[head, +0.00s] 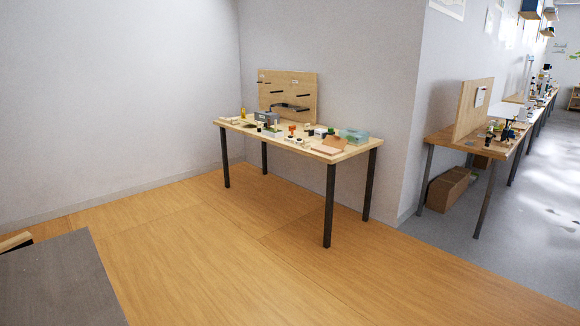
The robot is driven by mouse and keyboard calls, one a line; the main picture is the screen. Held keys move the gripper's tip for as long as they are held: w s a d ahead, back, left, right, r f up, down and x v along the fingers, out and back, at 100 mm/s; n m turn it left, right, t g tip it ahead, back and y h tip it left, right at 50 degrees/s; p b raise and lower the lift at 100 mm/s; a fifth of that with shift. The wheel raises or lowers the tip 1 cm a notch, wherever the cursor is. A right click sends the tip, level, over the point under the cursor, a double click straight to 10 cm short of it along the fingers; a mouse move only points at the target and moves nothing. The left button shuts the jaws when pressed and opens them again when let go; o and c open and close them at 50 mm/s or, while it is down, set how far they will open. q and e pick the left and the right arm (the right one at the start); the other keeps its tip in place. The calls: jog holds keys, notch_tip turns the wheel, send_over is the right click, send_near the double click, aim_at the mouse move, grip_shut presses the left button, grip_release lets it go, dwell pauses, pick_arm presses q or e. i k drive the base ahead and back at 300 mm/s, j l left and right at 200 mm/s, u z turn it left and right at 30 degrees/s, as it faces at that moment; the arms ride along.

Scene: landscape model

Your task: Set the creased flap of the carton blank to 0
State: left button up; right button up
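I cannot make out the carton blank or its creased flap for sure. A flat tan piece (327,149) lies near the right front corner of the workbench (345,156); at this distance I cannot tell whether it is the carton blank or how any flap on it stands. Neither of my grippers is in view.
The workbench against the wall carries a pegboard (290,92), a teal box (354,136) and several small items. A second bench (437,139) stands right, with cardboard boxes (447,187) beneath. A grey surface (60,285) fills the lower left. The wooden floor between is clear.

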aim_at(335, 141)
jog(key=i, duration=2.35)
jog(key=j+u, duration=0.05)
jog(key=j, duration=0.05)
